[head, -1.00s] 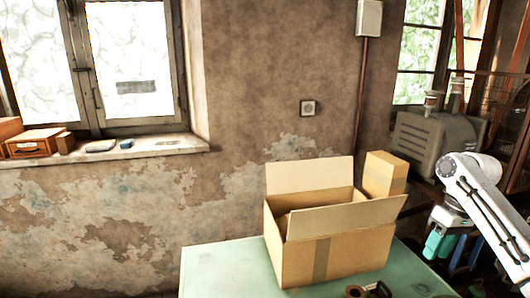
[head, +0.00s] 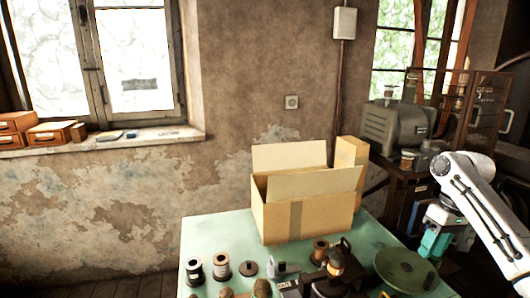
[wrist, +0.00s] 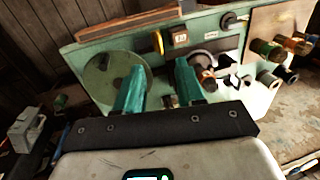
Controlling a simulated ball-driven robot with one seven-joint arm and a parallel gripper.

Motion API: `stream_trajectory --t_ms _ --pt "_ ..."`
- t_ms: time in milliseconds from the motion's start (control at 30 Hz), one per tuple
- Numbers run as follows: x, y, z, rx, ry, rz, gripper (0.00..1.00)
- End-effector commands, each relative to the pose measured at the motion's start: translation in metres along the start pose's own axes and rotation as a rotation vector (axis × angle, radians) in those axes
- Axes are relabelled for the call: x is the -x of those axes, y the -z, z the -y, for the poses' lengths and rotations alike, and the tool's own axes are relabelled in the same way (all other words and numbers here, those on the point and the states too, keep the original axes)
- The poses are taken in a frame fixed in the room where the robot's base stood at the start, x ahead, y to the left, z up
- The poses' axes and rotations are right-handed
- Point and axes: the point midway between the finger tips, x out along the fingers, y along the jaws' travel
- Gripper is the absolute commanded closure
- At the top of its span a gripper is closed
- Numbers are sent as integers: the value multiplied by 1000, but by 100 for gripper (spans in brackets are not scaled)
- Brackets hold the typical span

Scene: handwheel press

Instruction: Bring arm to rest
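My arm reaches in from the right edge of the head view, bent, with the gripper (head: 437,243) hanging down beside the table's right edge. In the wrist view the two teal fingers of my gripper (wrist: 160,82) stand apart with nothing between them. The gripper is open and empty. A round green disc (head: 405,268) lies at the right end of the green table (head: 230,228); the disc also shows beyond the left finger in the wrist view (wrist: 105,72). No contact between gripper and table shows.
An open cardboard box (head: 310,217) and a narrower carton (head: 349,152) stand at the table's back. Spools (head: 221,267) and a dark device with a knob (head: 334,266) sit at the front. A grey machine (head: 393,127) stands behind my arm. Floor at left is clear.

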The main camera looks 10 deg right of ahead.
Motion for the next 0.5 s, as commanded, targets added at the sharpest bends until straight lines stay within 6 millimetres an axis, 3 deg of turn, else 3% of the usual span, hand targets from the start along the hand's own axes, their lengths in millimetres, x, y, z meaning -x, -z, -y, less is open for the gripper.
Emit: stream_trajectory --t_ms 300,500 --pt "-31 9 24 36 18 -16 62" --pt "-66 15 52 70 39 -34 62"
